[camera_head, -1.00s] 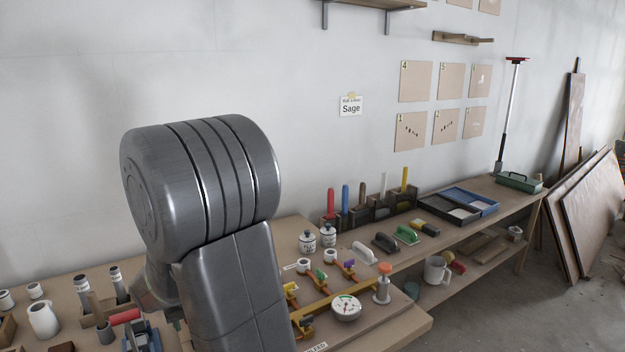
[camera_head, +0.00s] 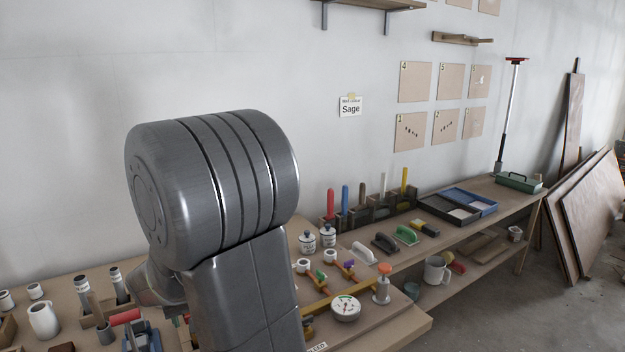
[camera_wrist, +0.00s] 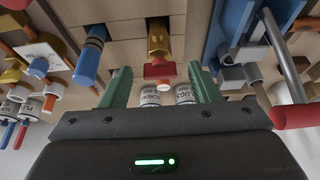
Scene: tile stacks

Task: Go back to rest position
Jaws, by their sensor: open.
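My gripper (camera_wrist: 162,88) shows in the wrist view with two green fingers spread apart. No object is held between them. The gripper itself is hidden there behind the arm.
The bench carries a dial gauge (camera_head: 346,308), an orange-topped plunger (camera_head: 383,285), two labelled jars (camera_head: 328,235), a white pitcher (camera_head: 43,320) and a red-handled tool (camera_head: 126,317). Trays (camera_head: 458,204) lie farther right. Wooden boards (camera_head: 590,215) lean against the wall.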

